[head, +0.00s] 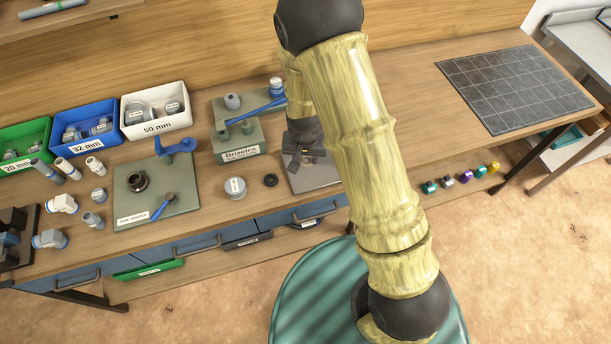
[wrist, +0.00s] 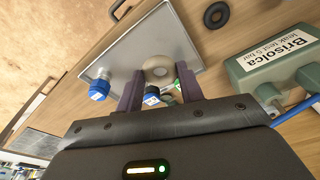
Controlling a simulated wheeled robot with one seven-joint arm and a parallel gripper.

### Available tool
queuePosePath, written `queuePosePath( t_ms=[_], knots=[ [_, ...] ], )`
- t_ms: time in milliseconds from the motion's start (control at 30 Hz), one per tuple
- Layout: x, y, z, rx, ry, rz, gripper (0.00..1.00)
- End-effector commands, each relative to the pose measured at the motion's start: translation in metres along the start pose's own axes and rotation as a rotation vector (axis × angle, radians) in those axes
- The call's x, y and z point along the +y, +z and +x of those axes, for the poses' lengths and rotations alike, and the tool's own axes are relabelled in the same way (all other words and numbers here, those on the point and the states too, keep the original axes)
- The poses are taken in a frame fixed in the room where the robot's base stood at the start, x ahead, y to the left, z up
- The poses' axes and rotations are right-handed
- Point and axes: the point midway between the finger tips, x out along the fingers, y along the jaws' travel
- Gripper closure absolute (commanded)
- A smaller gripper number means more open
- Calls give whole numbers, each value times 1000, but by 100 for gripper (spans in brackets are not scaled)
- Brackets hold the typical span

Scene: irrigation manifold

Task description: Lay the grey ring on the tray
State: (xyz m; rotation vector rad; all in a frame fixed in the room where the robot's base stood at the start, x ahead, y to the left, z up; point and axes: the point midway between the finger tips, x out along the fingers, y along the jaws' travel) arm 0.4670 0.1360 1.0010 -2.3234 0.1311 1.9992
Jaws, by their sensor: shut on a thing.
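The grey ring (wrist: 158,67), a pale grey-beige ring, sits between the fingertips of my gripper (wrist: 160,78) in the wrist view. My gripper is shut on it. The shallow metal tray (wrist: 118,55) lies directly beyond the ring; I cannot tell whether the ring touches it. In the head view my gripper (head: 304,160) is over the tray (head: 325,182), and the ring cannot be made out there. A blue-capped fitting (wrist: 99,90) shows at the tray's edge. Another blue piece (wrist: 151,96) and a green bit appear between the fingers, partly hidden.
The green Brisolca leak tester (head: 238,140) stands left of the tray. A black ring (head: 270,180) and a grey round cap (head: 235,187) lie on the bench between the tray and the green work plate (head: 180,208). Labelled bins (head: 155,119) stand at the back left.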

Motion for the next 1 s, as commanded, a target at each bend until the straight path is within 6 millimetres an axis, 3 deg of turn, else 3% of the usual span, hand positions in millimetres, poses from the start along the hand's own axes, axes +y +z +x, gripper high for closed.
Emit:
queuePosePath(
  t_ms=[233,600,1000],
  knots=[
    [1,1,9,-2,2,0,83],
    [0,8,55,-1,1,0,83],
    [0,9,60,0,1,0,83]
  ],
)
